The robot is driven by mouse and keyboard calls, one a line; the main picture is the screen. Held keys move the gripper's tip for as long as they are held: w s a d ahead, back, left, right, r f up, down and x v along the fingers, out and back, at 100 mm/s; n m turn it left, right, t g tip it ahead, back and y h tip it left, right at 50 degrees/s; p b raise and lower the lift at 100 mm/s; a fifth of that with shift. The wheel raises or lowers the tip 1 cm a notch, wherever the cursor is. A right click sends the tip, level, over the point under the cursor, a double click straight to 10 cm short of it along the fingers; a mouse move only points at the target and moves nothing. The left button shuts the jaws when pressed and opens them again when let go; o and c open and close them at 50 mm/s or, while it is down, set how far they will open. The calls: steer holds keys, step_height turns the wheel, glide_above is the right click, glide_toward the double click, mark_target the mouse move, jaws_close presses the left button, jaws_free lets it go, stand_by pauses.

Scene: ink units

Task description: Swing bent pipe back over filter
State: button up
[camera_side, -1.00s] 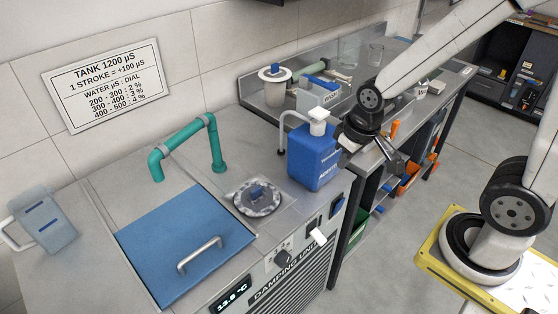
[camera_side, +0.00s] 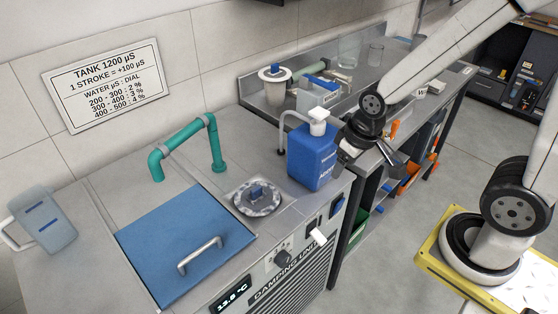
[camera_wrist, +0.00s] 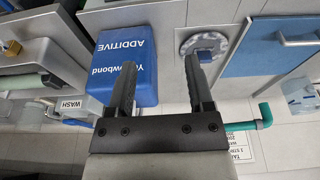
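A teal bent pipe (camera_side: 186,136) rises from the deck behind the blue lid (camera_side: 178,243) and arches left, its open end pointing down at the deck left of its foot. It shows partly behind my gripper in the wrist view (camera_wrist: 264,115). A round speckled fitting with a blue knob (camera_side: 258,199) sits in the deck right of the lid; no label shows whether it is the filter. My gripper (camera_wrist: 160,65) is open and empty, its fingers wide apart. In the side view (camera_side: 368,160) it hangs right of the blue additive canister, away from the pipe.
The blue additive canister (camera_side: 312,158) stands between my gripper and the pipe, with a thin grey bent tube (camera_side: 283,125) beside it. A clear jug (camera_side: 43,219) stands at the far left. The lid has a raised handle (camera_side: 200,254). The back bench holds several containers.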

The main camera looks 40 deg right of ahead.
steer(key=w+a+r+n, duration=0.3)
steer(key=w+n, duration=0.2)
steer(key=w, duration=0.6)
step_height(320, 180, up, 6)
steer(key=n, duration=1.6)
glide_above(181, 132)
steer(key=s, duration=0.2)
steer(key=shift+w+d+y, duration=0.15)
steer(key=shift+d+y, duration=0.05)
steer(key=shift+y, duration=0.1)
steer(key=shift+x, duration=3.85)
jaws_close()
